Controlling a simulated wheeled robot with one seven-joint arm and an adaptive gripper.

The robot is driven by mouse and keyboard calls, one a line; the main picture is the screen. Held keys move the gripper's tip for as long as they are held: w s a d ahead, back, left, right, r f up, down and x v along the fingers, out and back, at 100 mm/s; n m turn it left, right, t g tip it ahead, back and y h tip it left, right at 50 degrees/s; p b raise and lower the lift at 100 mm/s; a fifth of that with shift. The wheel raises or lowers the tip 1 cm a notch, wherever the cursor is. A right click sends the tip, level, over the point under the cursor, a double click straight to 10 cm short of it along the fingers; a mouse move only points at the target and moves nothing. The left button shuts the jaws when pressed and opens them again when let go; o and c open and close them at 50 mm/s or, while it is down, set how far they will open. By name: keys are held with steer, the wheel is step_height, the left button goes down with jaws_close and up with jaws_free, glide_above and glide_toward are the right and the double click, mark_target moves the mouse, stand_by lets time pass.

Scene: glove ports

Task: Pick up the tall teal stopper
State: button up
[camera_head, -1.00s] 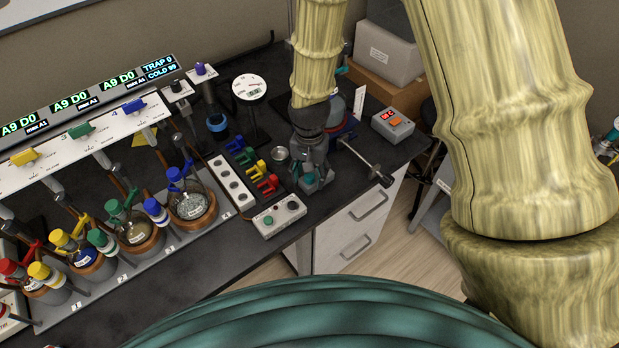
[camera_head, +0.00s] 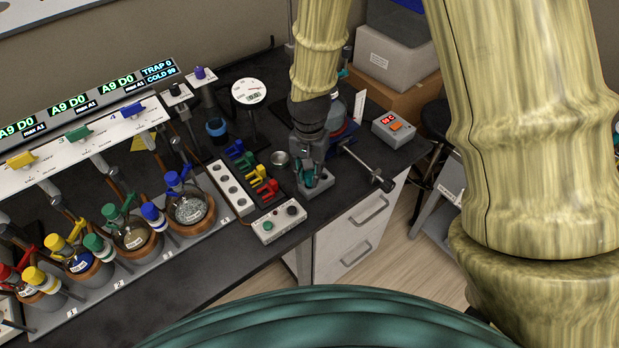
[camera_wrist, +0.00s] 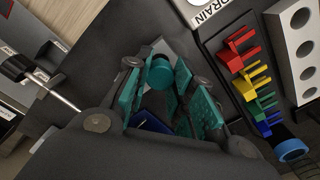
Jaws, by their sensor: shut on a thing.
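The teal stopper (camera_wrist: 160,72) shows its round top between my gripper's fingers in the wrist view. My gripper (camera_wrist: 166,84) has teal pads and is shut on the stopper. In the head view my gripper (camera_head: 316,180) points down, low over a small grey block (camera_head: 331,187) near the bench's front edge. The stopper's lower part is hidden by the fingers, and I cannot tell whether it is clear of the block.
Red, yellow, green and blue clips (camera_head: 265,188) and a white rack with holes (camera_head: 232,187) stand left of my gripper. A control box (camera_head: 279,223) is in front. A metal rod with a dark knob (camera_head: 385,184) sticks out at the right.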

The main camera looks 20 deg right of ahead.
steer(key=s+a+r+b, duration=0.1)
steer(key=s, duration=0.5)
steer(key=s+a+r+b, duration=0.1)
steer(key=s+a, duration=0.1)
steer(key=s, duration=0.5)
steer(key=shift+a+r, duration=0.2)
steer(key=shift+r, duration=0.1)
steer(key=shift+s+p, duration=0.1)
steer(key=shift+p, duration=0.3)
steer(key=p, duration=0.3)
steer(key=shift+s+a+r, duration=0.1)
steer(key=shift+s+r, duration=0.1)
steer(key=shift+s, duration=0.1)
steer(key=shift+s+p, duration=0.1)
steer(key=shift+p, duration=0.5)
steer(key=s+p, duration=0.1)
steer(key=p, duration=0.3)
steer(key=shift+s+a+f, duration=0.1)
steer(key=shift+a, duration=0.05)
